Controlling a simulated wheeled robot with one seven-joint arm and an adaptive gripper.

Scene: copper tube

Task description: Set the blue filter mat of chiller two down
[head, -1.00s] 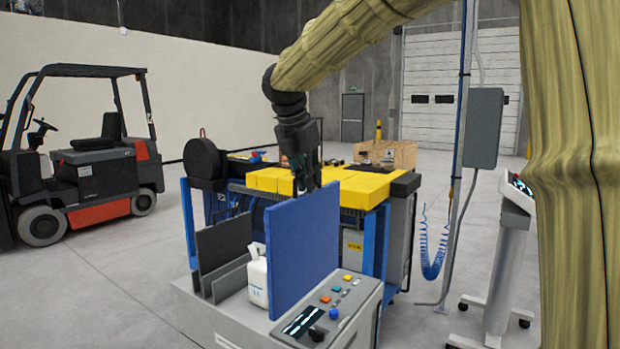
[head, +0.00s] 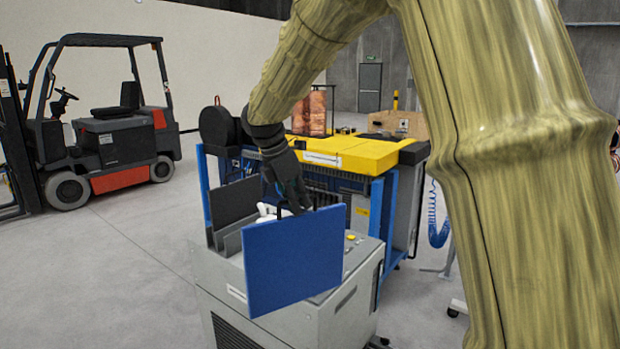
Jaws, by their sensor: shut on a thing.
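The blue filter mat (head: 294,262) is a flat square panel, held nearly upright and slightly tilted in the head view. My gripper (head: 289,206) is shut on its top edge. The mat hangs in front of the near side of the grey chiller cabinet (head: 345,309) and hides much of its top and control panel. I cannot tell whether the mat touches the cabinet.
A dark panel (head: 233,202) stands upright in the cabinet's top. A white bottle (head: 268,210) is mostly hidden behind the mat. The yellow-topped bench (head: 365,156) stands behind. A forklift (head: 105,130) is at the left. Floor at the lower left is clear.

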